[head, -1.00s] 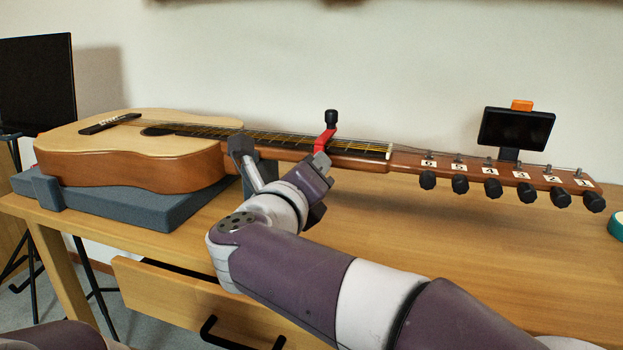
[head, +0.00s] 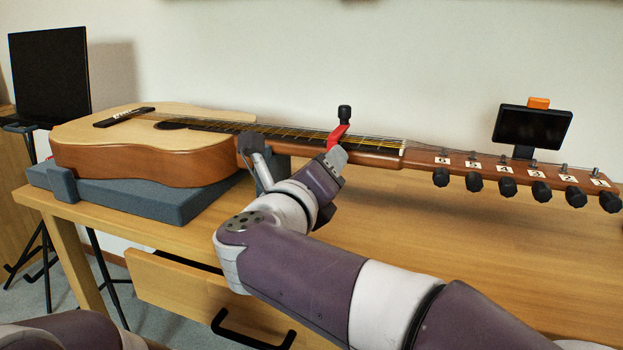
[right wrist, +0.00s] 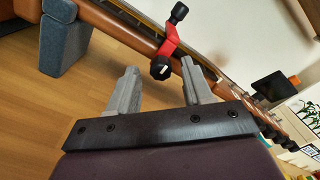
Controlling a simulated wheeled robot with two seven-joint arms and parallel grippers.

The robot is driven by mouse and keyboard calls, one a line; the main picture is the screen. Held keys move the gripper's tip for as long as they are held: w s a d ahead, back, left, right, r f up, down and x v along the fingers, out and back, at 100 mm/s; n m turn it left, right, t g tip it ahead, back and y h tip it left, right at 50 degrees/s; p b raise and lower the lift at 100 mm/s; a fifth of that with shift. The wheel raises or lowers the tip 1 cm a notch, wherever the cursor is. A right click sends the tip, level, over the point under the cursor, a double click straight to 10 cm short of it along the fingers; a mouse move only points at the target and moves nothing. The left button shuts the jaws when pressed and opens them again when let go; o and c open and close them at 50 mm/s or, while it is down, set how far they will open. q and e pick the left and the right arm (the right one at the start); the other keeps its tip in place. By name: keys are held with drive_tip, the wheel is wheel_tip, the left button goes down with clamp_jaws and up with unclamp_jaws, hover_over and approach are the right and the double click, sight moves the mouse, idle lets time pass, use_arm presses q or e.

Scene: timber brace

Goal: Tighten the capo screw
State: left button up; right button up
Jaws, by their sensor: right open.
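The guitar (head: 150,160) lies on its back on the table, neck pointing right. A red capo (head: 338,136) is clamped across the neck, with a black knob (head: 344,113) above it. In the right wrist view the capo (right wrist: 170,42) shows a second black knob with a white mark (right wrist: 160,71) under the neck; my arm hides this one in the head view. My right gripper (right wrist: 159,68) is open. Its grey fingers appear either side of the marked knob, with gaps; whether the knob lies between them in depth is unclear. My left gripper is out of view.
A blue-grey support (head: 150,205) holds the guitar body, and another (right wrist: 64,42) stands under the neck. Tuning pegs (head: 507,187) and a clip-on tuner (head: 531,127) are at the right. A drawer (head: 200,295) is open in front. Table right of my arm is clear.

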drive_tip(key=p+v, duration=0.3)
drive_tip(key=v, duration=0.8)
drive_tip(key=shift+s, duration=0.35)
drive_tip(key=shift+a, duration=0.1)
